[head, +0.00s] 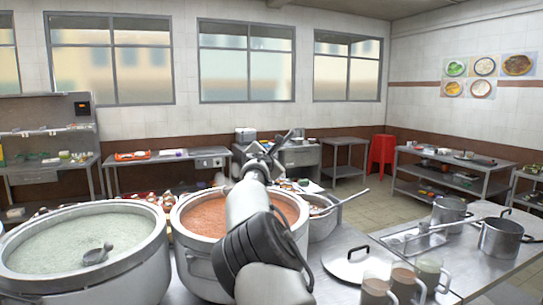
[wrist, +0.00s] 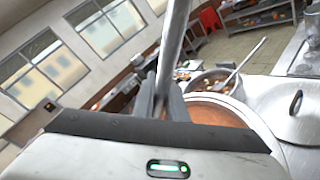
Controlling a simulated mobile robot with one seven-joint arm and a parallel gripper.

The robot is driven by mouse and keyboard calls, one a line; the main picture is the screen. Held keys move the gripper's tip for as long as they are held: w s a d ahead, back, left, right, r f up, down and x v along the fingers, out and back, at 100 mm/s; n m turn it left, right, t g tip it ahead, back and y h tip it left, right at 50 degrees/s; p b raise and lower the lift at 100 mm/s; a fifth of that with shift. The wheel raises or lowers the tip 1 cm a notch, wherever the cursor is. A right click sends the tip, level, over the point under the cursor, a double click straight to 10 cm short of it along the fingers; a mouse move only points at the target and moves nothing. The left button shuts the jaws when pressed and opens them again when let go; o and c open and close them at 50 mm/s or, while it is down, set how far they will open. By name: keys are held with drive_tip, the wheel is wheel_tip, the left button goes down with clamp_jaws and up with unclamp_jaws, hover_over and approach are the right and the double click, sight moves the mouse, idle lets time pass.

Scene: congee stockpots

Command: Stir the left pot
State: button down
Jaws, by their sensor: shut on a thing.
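The left pot (head: 150,270) is a large metal stockpot of pale greenish-white congee. A ladle (head: 97,255) lies in it, with its bowl near the front of the surface. The middle pot (head: 190,262) holds orange-red congee; my arm crosses in front of it. My gripper (head: 266,160) is raised above and beyond the middle pot, right of the left pot. In the wrist view my gripper (wrist: 166,100) is shut on a grey metal handle (wrist: 174,40), which runs up out of the picture. The handle's far end cannot be made out.
A smaller pan (head: 322,222) with a long handle stands right of the middle pot. A loose lid (head: 346,262), several mugs (head: 405,284) and steel pots (head: 502,238) are on the counter at right. Shelves line the back wall, and a red stool (head: 382,153) stands there.

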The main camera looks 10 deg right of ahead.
drive_tip(key=shift+m+b, duration=0.7)
drive_tip(key=shift+b, duration=1)
drive_tip(key=shift+m+t+b, duration=0.3)
drive_tip(key=shift+b, duration=0.35)
